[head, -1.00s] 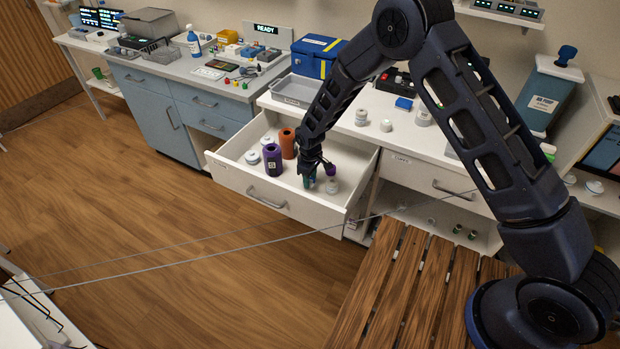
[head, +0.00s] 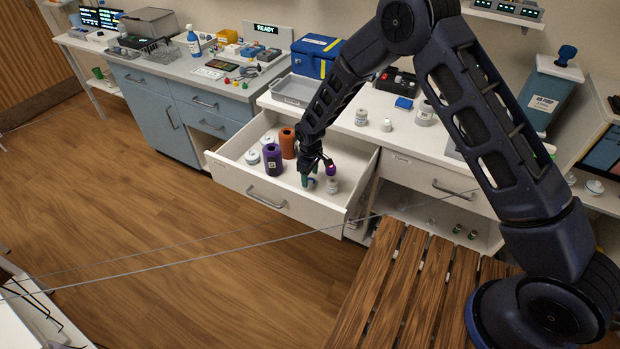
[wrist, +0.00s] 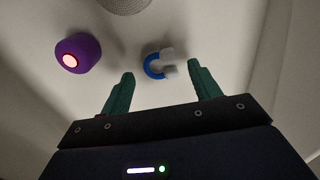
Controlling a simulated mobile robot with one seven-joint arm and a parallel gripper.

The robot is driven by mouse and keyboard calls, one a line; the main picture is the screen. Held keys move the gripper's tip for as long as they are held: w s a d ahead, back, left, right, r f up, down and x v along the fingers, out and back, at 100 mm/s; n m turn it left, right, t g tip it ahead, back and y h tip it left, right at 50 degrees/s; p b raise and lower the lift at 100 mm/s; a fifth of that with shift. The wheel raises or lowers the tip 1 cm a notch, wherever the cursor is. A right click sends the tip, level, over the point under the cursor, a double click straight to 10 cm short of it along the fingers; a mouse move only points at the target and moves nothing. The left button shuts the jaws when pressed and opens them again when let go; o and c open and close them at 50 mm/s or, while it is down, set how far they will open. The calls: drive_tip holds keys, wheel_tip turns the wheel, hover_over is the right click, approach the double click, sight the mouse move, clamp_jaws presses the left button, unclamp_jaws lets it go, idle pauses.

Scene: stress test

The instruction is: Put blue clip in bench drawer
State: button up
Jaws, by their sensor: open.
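The blue clip (wrist: 152,66), a blue curved piece with pale grey ends, lies on the light drawer floor in the wrist view. It shows as a small blue spot in the head view (head: 311,183). The white bench drawer (head: 228,178) is pulled out. My gripper (wrist: 160,80) is open, its two green fingers apart with nothing between them. The clip is just beyond the fingertips, between their lines. In the head view my gripper (head: 308,180) is down inside the drawer.
In the drawer, a purple piece with a red glowing end (wrist: 75,54) lies left of the clip in the wrist view. A purple bottle (head: 272,160), an orange bottle (head: 287,143) and white jars (head: 252,157) also stand there. A slatted wooden surface (head: 400,290) is in front.

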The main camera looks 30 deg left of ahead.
sight(310, 180)
wheel_tip(310, 180, up, 10)
drive_tip(key=shift+r, duration=0.25)
